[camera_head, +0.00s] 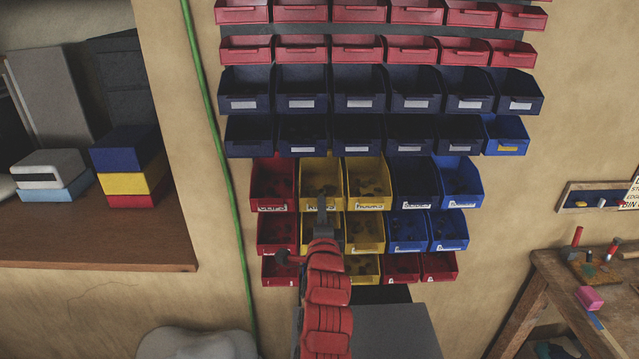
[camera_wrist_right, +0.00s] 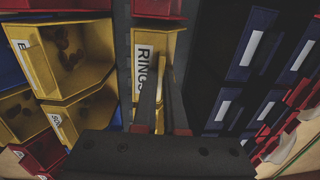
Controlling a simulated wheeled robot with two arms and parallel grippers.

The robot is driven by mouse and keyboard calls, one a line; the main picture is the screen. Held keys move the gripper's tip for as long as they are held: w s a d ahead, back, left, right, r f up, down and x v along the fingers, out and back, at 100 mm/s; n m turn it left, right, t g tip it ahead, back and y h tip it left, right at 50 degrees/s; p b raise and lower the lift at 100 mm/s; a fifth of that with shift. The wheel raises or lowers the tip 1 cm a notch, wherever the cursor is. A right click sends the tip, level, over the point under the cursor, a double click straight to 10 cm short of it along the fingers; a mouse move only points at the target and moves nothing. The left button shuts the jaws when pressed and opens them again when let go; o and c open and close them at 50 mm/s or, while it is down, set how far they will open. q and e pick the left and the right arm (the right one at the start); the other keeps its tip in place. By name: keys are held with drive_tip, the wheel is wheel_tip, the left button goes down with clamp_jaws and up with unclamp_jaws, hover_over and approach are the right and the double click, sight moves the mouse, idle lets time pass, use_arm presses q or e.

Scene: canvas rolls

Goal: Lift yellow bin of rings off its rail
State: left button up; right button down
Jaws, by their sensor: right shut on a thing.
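The yellow bin of rings (camera_head: 333,169) hangs on the wall rack, in a row with a red bin on its left and another yellow bin on its right. In the right wrist view the bin (camera_wrist_right: 170,42) shows its white label reading RINGS. My right gripper (camera_head: 322,192) reaches up to the bin's front. In the wrist view its two dark fingers (camera_wrist_right: 160,88) are shut on the bin's front wall, beside the label. The fingers hide part of the front. The rail behind the bin is hidden. My left gripper is not in view.
The neighbouring yellow bin (camera_head: 368,176) and red bin (camera_head: 272,182) sit close on either side. Dark blue bins (camera_head: 303,132) hang directly above, and more bins below. A workbench (camera_head: 545,285) stands at right, a wooden shelf (camera_head: 90,235) at left.

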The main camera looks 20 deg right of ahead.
drive_tip(key=shift+r, duration=0.15)
idle(0.5)
drive_tip(key=shift+r, duration=1.35)
